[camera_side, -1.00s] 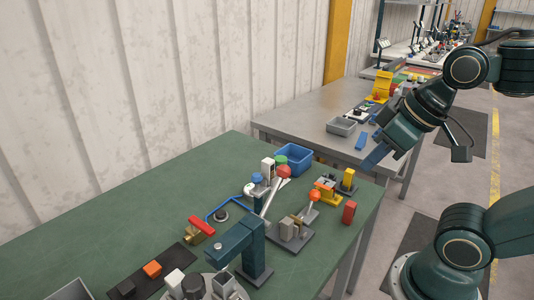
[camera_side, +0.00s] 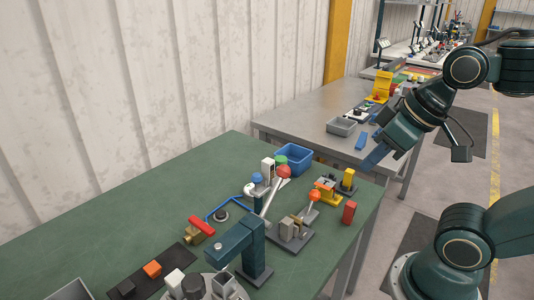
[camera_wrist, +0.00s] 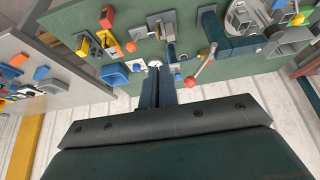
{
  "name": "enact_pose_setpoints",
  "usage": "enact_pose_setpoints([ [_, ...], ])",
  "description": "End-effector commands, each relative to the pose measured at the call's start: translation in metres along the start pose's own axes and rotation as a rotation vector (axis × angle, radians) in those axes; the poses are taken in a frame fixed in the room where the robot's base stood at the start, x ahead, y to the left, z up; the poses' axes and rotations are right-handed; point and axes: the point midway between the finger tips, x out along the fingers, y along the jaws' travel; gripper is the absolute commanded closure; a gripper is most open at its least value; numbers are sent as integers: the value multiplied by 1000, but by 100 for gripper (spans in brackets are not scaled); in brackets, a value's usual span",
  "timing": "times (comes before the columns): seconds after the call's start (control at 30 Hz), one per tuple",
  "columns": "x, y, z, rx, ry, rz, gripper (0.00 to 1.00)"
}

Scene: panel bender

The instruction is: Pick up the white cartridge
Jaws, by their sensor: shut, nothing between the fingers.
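A pale upright block (camera_side: 267,167) stands among the fixtures nearer the wall. I cannot tell for certain which of these is the white cartridge. My gripper (camera_side: 368,163) is up at the right, above the gap between the benches and apart from both blocks. In the wrist view its fingers (camera_wrist: 154,76) are together and empty.
A blue bin (camera_side: 294,159) stands at the green bench's far edge. A lever with a red knob (camera_side: 284,171), an orange-knobbed lever (camera_side: 315,196), a red block (camera_side: 349,212) and a dark teal post (camera_side: 254,262) rise from the bench.

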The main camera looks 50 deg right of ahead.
Motion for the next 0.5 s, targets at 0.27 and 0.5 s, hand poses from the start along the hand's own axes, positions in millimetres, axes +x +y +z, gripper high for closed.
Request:
enact_pose_setpoints([
  [0.27, 0, 0, 0, 0, 0, 0, 51],
  [0.5, 0, 0, 0, 1, 0, 0, 51],
])
